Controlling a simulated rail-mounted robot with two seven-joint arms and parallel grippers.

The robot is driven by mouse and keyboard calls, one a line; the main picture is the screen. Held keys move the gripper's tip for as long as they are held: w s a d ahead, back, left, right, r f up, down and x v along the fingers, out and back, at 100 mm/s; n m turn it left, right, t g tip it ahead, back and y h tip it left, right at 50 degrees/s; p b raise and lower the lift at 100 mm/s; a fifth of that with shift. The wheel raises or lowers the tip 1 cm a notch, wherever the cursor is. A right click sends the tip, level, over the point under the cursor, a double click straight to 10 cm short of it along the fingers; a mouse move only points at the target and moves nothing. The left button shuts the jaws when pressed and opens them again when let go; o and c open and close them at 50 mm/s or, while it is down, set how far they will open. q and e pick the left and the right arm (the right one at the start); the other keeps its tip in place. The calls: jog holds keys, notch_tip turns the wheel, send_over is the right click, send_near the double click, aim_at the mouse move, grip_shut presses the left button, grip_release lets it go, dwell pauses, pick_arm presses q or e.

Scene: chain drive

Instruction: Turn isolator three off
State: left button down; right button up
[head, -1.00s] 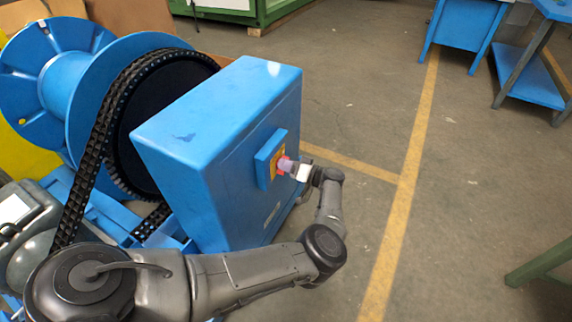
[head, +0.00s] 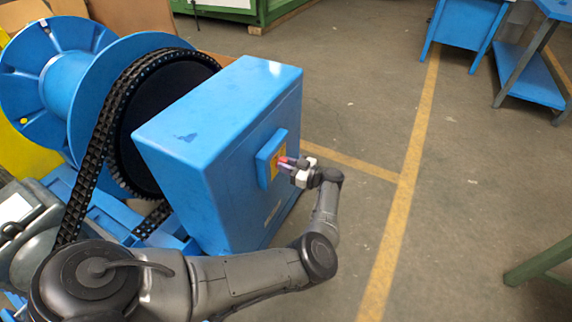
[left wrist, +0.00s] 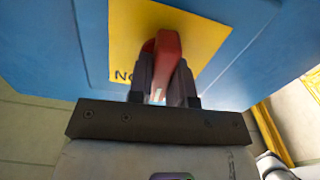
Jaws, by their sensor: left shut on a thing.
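The isolator is a small blue box (head: 264,166) with a yellow plate (left wrist: 205,28) and a red handle (left wrist: 167,45), on the right face of a large blue cabinet (head: 190,125). My left gripper (head: 286,163) reaches it from the right. In the left wrist view its two dark fingers (left wrist: 161,68) are shut on the red handle, one on each side. The handle stands roughly upright in that view. Only the letters "NO" show on the plate; the gripper hides the rest, so I cannot read the number. My right gripper is not in view.
A black chain (head: 97,160) runs round a dark wheel left of the cabinet, beside a blue reel (head: 60,80). Open floor with yellow lines (head: 398,200) lies to the right. A green bar (head: 540,262) stands at the right edge.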

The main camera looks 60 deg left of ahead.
pick_arm(q)
jog(key=n, duration=0.3)
jog(key=shift+n+b, duration=0.3)
jog(key=shift+n, duration=0.1)
jog(key=shift+s+d+f+n+b, duration=0.1)
jog(key=shift+n+b, duration=0.15)
jog(key=shift+n, duration=0.7)
jog(key=shift+s+n+b, duration=0.1)
jog(key=shift+n+b, duration=0.1)
jog(key=shift+n, duration=1.05)
jog(key=c, duration=1)
grip_release()
jog(key=shift+c, duration=0.2)
jog(key=shift+w, duration=0.1)
jog(key=v, duration=1.3)
jog(key=shift+d+p, duration=0.4)
jog(key=shift+w, duration=0.15)
